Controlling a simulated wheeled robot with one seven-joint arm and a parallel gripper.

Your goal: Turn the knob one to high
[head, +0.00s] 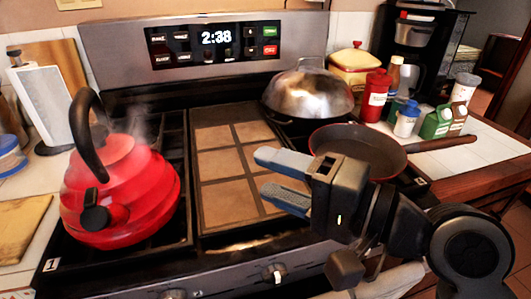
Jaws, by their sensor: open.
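My gripper (270,174) is open and empty, reaching from the right over the stovetop, with its two grey fingers pointing left above the middle griddle. One stove knob (275,273) with a pale pointer is on the front panel, below and apart from my fingers. Another knob (172,294) shows at the bottom edge, mostly cut off. A small white label "1" (51,265) is at the stovetop's left front corner. The knob directly below that label is not in view. I cannot tell which visible knob, if any, is knob one.
A steaming red kettle (120,190) stands on the left burners. A frying pan (357,150) sits right, behind my gripper, its handle pointing right. A domed metal lid (308,92) is at the back. Bottles (375,96) and a coffee maker (415,45) stand on the right counter.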

